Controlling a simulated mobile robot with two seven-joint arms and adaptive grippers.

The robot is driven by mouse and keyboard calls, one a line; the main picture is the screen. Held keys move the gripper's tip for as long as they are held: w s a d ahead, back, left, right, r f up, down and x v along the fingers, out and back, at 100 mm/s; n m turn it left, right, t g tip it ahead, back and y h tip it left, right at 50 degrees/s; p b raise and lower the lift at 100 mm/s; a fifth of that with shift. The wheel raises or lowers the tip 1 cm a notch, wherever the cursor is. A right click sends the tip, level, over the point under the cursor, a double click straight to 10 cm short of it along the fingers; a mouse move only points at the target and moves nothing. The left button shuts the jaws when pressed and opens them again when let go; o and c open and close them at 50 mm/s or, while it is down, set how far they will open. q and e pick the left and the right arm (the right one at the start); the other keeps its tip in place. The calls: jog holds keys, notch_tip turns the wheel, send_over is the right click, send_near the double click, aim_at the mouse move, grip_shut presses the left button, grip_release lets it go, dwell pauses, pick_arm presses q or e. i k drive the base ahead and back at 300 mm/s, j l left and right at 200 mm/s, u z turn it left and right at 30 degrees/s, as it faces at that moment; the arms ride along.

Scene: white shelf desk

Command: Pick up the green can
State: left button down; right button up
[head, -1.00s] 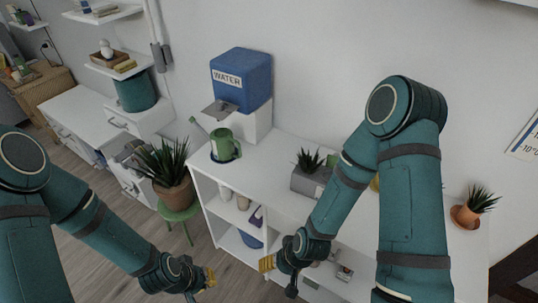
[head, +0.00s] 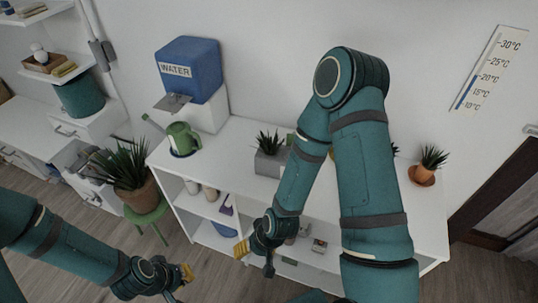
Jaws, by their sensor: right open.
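A green watering can (head: 183,138) stands upright on a dark blue saucer at the left end of the white shelf desk (head: 232,133), below the water dispenser's spout. A small green object (head: 291,138) shows beside the grey planter, mostly hidden by my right arm; I cannot tell what it is. My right gripper (head: 241,249) is open and empty, in front of the desk's shelves, low and right of the watering can and apart from it. My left gripper (head: 187,273) is at the bottom, over the floor; its finger opening is unclear.
A blue water dispenser (head: 190,70) stands behind the watering can. A grey planter (head: 270,162) and a small potted plant (head: 422,172) stand on the desk. A larger potted plant (head: 137,190) on a green stool (head: 146,217) is left of the desk. The desktop between can and planter is clear.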

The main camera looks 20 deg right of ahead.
aim_at(179, 133)
jog(key=i+z, duration=0.2)
jog(key=z, duration=0.25)
jog(key=i+j+z, duration=0.2)
jog(key=z, duration=0.25)
jog(key=i+j+z, duration=0.2)
jog(key=z, duration=0.2)
